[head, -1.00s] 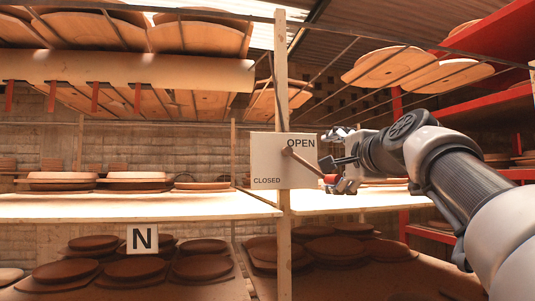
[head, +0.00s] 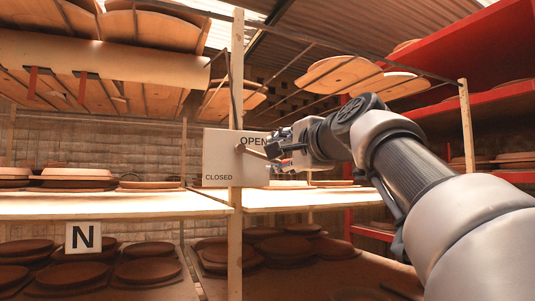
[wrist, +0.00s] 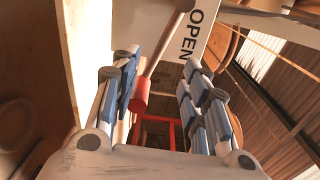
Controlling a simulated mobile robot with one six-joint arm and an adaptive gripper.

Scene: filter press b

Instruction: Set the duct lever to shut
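The duct lever (head: 257,154) is a brown rod with a red grip, pivoted on a pale plate (head: 222,165) marked OPEN at upper right and CLOSED at lower left. It points right and slightly down from its pivot, below the word OPEN. In the wrist view the rod (wrist: 160,52) runs from the plate to its red grip (wrist: 140,94). My gripper (head: 283,151) is at the lever's free end. In the wrist view my gripper (wrist: 162,85) is open, with the red grip between its fingers, nearer the left one. I cannot tell whether they touch.
The plate is fixed to a wooden post (head: 236,230). Pale shelves (head: 100,204) run left and right of it, with clay discs on and below them. An N sign (head: 83,238) hangs lower left. Red racks (head: 440,75) stand at right.

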